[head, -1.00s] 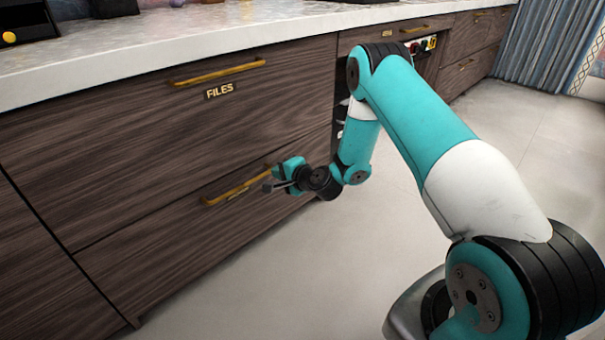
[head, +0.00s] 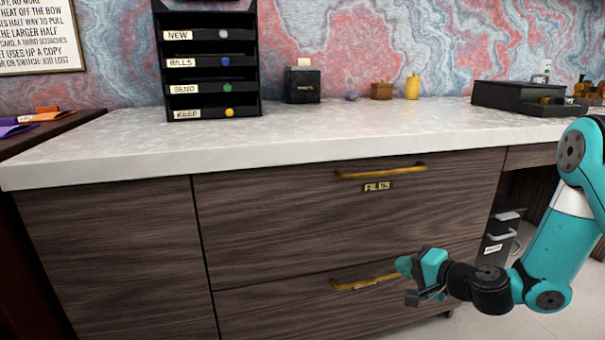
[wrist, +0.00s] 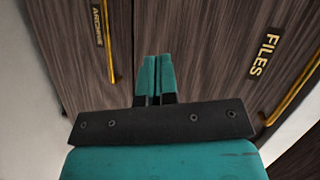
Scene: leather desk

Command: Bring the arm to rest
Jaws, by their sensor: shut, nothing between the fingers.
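My gripper (head: 414,280) is shut and empty. In the head view it hangs at the right, in front of the lower drawer (head: 285,308) and close to the right part of its brass handle (head: 352,284). I cannot tell from the head view whether they touch. In the wrist view my gripper (wrist: 157,65) points at the drawer fronts, its fingers together with only a thin line between them. The handle of the lower drawer (wrist: 110,50) stands to the left of the fingers there, apart from them. The FILES drawer handle (wrist: 295,93) is at the right.
The FILES drawer (head: 300,215) and the lower drawer look closed. The pale desk top (head: 300,138) above bears a black letter rack (head: 212,105), a small black box (head: 302,86), a yellow bottle (head: 412,87) and a dark tray (head: 520,97). Orange and purple papers lie at the far left.

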